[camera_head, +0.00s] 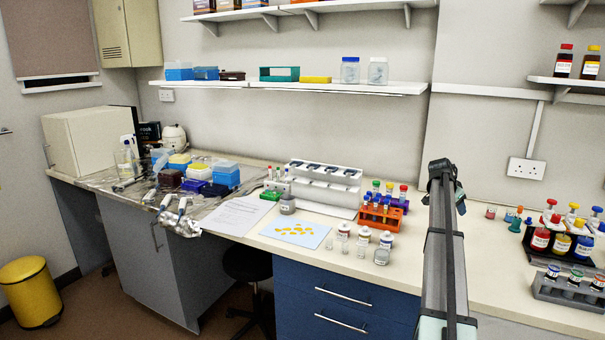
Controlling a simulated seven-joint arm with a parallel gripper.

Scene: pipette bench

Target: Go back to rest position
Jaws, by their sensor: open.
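My arm rises from the bottom edge, right of the middle, in front of the bench. The dark end at its top seems to be my gripper (446,182); it is small here and its fingers are hard to make out. It looks open, and I see nothing held in it. It appears against the wall, above the bench top in the picture, between the orange tube rack (383,217) on the left and the dark bottle rack (556,262) on the right. How far it is from the bench is hard to tell.
A white pipette stand (324,184), a blue sheet with yellow pieces (296,231) and several small bottles stand left of my arm. A grey vial rack (570,291) is at the right. Shelves (290,86) run along the wall. Bare bench top (495,270) lies right of my arm.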

